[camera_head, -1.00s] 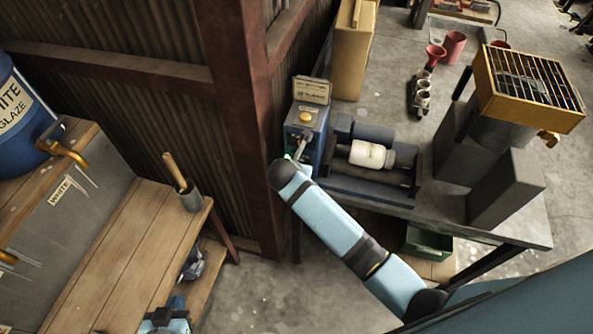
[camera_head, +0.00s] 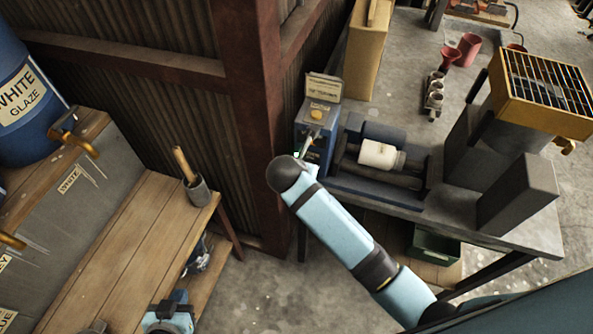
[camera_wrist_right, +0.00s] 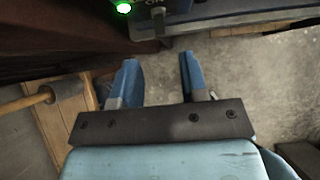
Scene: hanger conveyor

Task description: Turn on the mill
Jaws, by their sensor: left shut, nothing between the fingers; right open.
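The mill is a blue machine with a control box (camera_head: 315,128) bearing a yellow button (camera_head: 316,114). A white jar (camera_head: 378,154) lies on its side on the dark rollers. In the right wrist view a green light (camera_wrist_right: 123,8) glows on the box, beside a metal lever (camera_wrist_right: 158,20). My right gripper (camera_wrist_right: 158,62) is open and empty, just short of the box, with the lever ahead between its fingers. In the head view my right arm largely hides that gripper. My left gripper (camera_head: 170,316) is shut and empty, low by the wooden bench, away from the mill.
The mill stands on a grey table (camera_head: 530,228) with a yellow-grilled machine (camera_head: 545,85) at the right. A rusty post (camera_head: 256,130) rises left of the control box. A green bin (camera_head: 436,246) is under the table.

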